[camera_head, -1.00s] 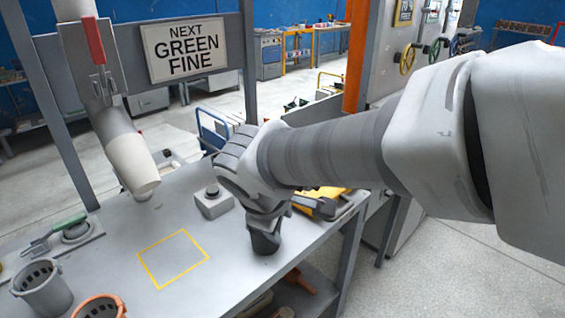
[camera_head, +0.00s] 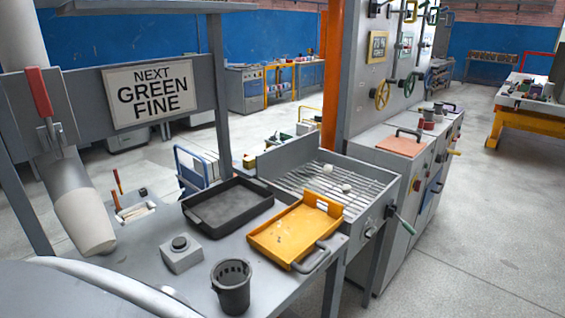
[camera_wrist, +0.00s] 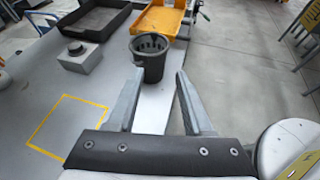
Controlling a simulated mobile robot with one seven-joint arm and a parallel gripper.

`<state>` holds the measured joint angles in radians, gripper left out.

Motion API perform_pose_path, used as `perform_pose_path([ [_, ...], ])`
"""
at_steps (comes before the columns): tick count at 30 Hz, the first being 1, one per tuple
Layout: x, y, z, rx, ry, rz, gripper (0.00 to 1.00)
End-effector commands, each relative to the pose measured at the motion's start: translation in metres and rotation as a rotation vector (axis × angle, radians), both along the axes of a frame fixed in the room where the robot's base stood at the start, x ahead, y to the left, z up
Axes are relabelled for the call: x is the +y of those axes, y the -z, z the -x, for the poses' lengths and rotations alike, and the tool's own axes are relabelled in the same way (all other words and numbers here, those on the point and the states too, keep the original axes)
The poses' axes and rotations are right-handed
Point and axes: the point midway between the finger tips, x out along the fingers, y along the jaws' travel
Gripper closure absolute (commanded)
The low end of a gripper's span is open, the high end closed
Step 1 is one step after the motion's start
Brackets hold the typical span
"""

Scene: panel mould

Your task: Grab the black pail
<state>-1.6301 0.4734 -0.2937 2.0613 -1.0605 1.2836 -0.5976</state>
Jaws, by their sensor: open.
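The black pail (camera_head: 232,290) stands upright on the grey table in the head view, close to the table's front edge. It has slotted openings below its rim. In the wrist view the black pail (camera_wrist: 152,62) stands just beyond the fingertips, in front of the left finger and the gap. My gripper (camera_wrist: 160,78) is open and empty, with its two fingers pointing toward the pail. The gripper itself does not show in the head view.
A button box (camera_head: 181,255), a black tray (camera_head: 212,222) and an orange tray (camera_head: 262,247) with a handle stand near the pail. A grated sieve (camera_head: 300,185) is behind. A yellow outlined square (camera_wrist: 62,125) marks bare table at left.

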Motion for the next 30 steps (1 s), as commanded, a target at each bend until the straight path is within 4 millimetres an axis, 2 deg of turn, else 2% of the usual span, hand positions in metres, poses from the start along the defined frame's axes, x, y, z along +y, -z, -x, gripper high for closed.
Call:
perform_pose_path([
  [5, -0.009, 0.009, -0.017, -0.006, -0.002, 0.015, 0.49],
  [12, -0.031, 0.029, -0.062, -0.005, 0.0, 0.015, 0.49],
  [18, -0.044, 0.043, -0.091, -0.004, -0.001, 0.011, 0.49],
  [26, -0.053, 0.049, -0.106, -0.003, -0.002, 0.011, 0.49],
  [30, -0.066, 0.057, -0.122, -0.005, 0.0, 0.013, 0.49],
])
